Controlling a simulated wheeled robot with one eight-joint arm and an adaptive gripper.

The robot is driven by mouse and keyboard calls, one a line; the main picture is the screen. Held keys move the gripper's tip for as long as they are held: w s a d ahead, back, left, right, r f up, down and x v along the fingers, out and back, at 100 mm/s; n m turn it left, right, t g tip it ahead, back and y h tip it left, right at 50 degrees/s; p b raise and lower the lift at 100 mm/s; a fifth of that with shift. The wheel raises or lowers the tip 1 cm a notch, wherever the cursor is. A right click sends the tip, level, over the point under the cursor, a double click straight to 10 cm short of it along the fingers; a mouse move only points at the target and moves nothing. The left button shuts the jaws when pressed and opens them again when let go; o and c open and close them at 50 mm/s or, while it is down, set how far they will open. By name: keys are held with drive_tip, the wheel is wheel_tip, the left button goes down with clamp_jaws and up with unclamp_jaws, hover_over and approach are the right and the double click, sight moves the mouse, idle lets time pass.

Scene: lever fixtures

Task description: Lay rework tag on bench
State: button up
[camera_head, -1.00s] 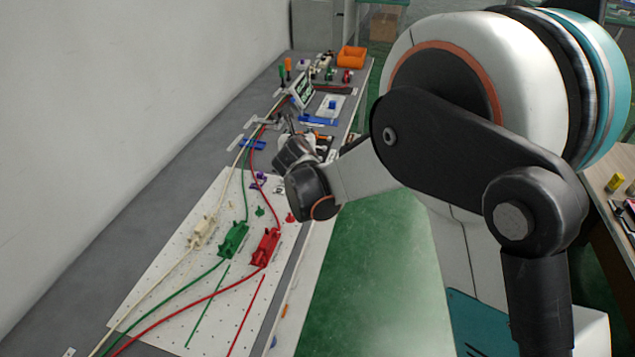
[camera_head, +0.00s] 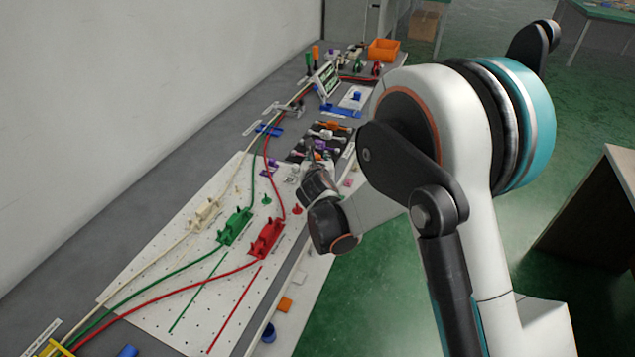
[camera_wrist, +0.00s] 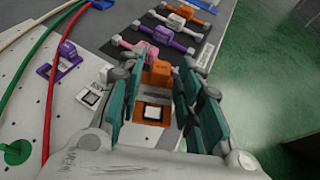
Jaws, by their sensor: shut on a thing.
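My gripper (camera_wrist: 160,90) points down over the bench (camera_wrist: 115,12), its teal fingers closed on the orange rework tag (camera_wrist: 160,72). The tag has an upright orange block, and an orange plate with a pale square label (camera_wrist: 152,112) shows between the fingers. Whether the plate touches the bench I cannot tell.
A black mat (camera_wrist: 208,28) holds purple, orange and white lever pieces, with a pink piece (camera_wrist: 143,50) close to the fingers. A white square label (camera_wrist: 90,97) lies left. The white pegboard (camera_head: 150,265) carries cream, green and red clamps with cables. Green floor lies right.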

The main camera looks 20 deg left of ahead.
drive_tip(key=shift+f+b, duration=0.95)
drive_tip(key=shift+f, duration=2)
drive_tip(key=shift+f, duration=0.15)
drive_tip(key=o, duration=0.7)
drive_tip(key=shift+o, duration=0.2)
drive_tip(key=shift+s+d+r, duration=0.1)
drive_tip(key=shift+s+r, duration=0.2)
drive_tip(key=p+v, duration=0.4)
drive_tip(key=v, duration=0.7)
drive_tip(key=shift+s, duration=0.2)
